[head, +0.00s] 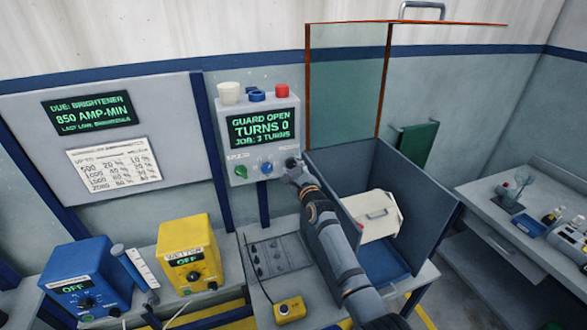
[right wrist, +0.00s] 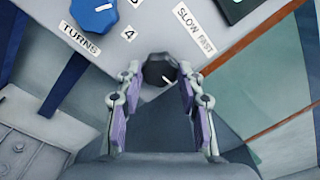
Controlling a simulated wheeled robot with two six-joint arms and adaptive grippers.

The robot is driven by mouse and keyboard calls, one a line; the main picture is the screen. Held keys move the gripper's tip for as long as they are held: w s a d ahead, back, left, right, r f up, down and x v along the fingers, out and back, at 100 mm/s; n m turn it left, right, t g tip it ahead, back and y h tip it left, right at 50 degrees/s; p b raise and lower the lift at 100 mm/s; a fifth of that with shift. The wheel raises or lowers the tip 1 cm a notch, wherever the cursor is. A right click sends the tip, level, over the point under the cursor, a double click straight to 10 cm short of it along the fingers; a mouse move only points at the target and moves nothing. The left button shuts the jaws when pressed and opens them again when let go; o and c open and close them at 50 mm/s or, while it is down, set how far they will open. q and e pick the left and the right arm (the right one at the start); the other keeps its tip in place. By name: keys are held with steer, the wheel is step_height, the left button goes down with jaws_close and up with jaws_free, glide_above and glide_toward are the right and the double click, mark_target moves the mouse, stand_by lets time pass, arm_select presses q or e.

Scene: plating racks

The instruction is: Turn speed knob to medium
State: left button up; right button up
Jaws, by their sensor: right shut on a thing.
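The speed knob (right wrist: 158,70) is black and sits below the SLOW FAST label (right wrist: 195,28) on the control box (head: 226,120). A short white mark on it points to the lower right in the right wrist view, towards the label's FAST side. My right gripper (right wrist: 158,98) is shut on the knob, with one finger at each side of it. My left gripper is not in view.
A raised clear guard (head: 345,90) and a grey bin (head: 430,198) stand right of the box.

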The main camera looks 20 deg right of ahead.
steer(key=shift+n, duration=0.3)
steer(key=n, duration=0.7)
steer(key=shift+f+n+b, duration=0.1)
steer(key=shift+n+b, duration=0.2)
steer(key=shift+b, duration=0.1)
steer(key=n+b, duration=0.1)
steer(key=n, duration=0.3)
steer(key=shift+n, duration=0.3)
steer(key=n+b, duration=0.2)
steer(key=n, duration=0.2)
steer(key=shift+n, duration=0.3)
steer(key=shift+b, duration=0.3)
steer(key=o, duration=0.9)
steer(key=shift+c, duration=0.2)
steer(key=o, duration=0.3)
